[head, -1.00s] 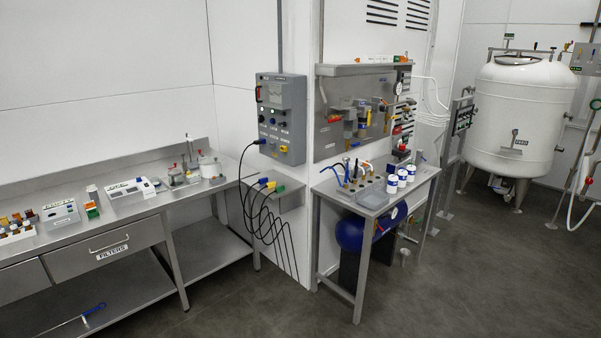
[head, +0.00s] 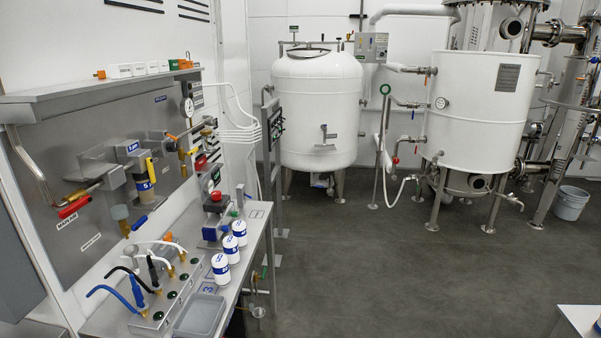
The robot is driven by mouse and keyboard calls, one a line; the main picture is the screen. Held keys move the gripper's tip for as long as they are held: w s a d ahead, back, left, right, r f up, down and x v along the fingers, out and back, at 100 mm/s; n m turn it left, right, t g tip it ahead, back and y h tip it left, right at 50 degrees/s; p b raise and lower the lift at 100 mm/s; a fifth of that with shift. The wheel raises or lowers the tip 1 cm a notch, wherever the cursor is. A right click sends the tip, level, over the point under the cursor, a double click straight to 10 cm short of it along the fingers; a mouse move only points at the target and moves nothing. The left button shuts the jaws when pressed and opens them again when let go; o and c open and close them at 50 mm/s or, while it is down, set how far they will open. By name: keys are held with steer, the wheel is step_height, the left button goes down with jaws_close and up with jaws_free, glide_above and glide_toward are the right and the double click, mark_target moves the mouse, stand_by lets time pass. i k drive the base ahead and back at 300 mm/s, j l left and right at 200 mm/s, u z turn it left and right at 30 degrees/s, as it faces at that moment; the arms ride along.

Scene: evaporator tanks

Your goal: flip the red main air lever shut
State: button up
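The red lever (head: 74,207) is at the left of the head view. It sits on the pipework at the lower left of the grey wall panel (head: 60,140), above a small white label (head: 67,222) whose text is hard to read. The lever lies slanted, close to the line of the short pipe beside it. My gripper is not in view.
Below the panel stands a metal bench (head: 256,225) with a hose manifold (head: 165,300), several white-and-blue bottles (head: 231,248) and a grey tray (head: 200,315). White tanks (head: 318,110) stand at the back. The grey floor (head: 400,280) right of the bench is clear.

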mark_target(81, 202)
steer(key=i+l, duration=0.1)
steer(key=i, duration=0.85)
steer(key=i+l+u, duration=0.1)
steer(key=i, duration=0.85)
steer(key=i+j+u, duration=0.15)
steer(key=i+u, duration=0.3)
steer(key=i+j+u, duration=0.1)
steer(key=i+u, duration=0.15)
steer(key=u, duration=0.15)
steer(key=i+l+u, duration=0.1)
steer(key=i+u, duration=0.35)
steer(key=i+l+u, duration=0.15)
steer(key=u, duration=0.3)
steer(key=i+u, duration=0.15)
steer(key=u, duration=2)
